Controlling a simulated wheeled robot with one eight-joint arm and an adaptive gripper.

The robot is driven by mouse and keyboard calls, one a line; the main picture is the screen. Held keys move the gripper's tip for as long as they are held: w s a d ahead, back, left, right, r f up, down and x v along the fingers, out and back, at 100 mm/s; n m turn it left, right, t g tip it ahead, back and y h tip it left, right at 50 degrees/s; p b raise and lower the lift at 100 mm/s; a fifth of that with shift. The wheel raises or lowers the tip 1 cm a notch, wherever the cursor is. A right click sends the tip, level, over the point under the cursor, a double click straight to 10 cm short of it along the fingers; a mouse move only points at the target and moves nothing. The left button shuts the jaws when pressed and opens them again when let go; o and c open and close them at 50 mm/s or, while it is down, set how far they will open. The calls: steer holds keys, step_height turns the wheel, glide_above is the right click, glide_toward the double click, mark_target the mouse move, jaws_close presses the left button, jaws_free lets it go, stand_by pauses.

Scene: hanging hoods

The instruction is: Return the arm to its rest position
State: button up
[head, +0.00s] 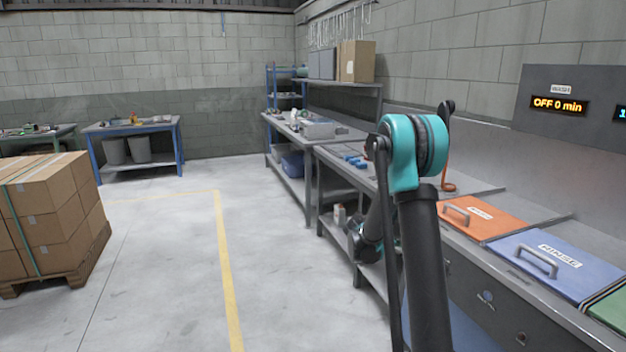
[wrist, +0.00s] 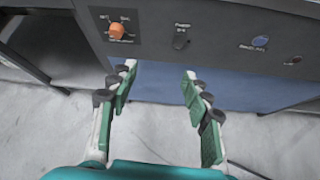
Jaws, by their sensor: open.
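My arm, black with a teal joint, rises at the right of centre in the head view, in front of the long workbench. My gripper (wrist: 158,85) shows in the wrist view with its two green-padded fingers spread wide apart and nothing between them. It hangs over the grey floor, in front of the bench's dark control panel (wrist: 215,40). In the head view the fingers cannot be made out behind my arm.
An orange lid (head: 483,220) and a blue lid (head: 545,262) lie on the bench at the right. An orange knob (wrist: 117,31) sits on the panel. A pallet of boxes (head: 45,215) stands left. The floor between is clear.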

steer(key=s+a+m+y, duration=0.3)
steer(key=s+m, duration=0.4)
steer(key=s, duration=0.4)
steer(key=s+a+m+y, duration=0.3)
steer(key=s+a+m, duration=0.3)
steer(key=s, duration=0.6)
steer(key=s+a+m+y, duration=0.4)
steer(key=s+m, duration=0.4)
steer(key=s, duration=0.4)
steer(key=shift+a+f, duration=0.25)
steer(key=shift+a, duration=0.1)
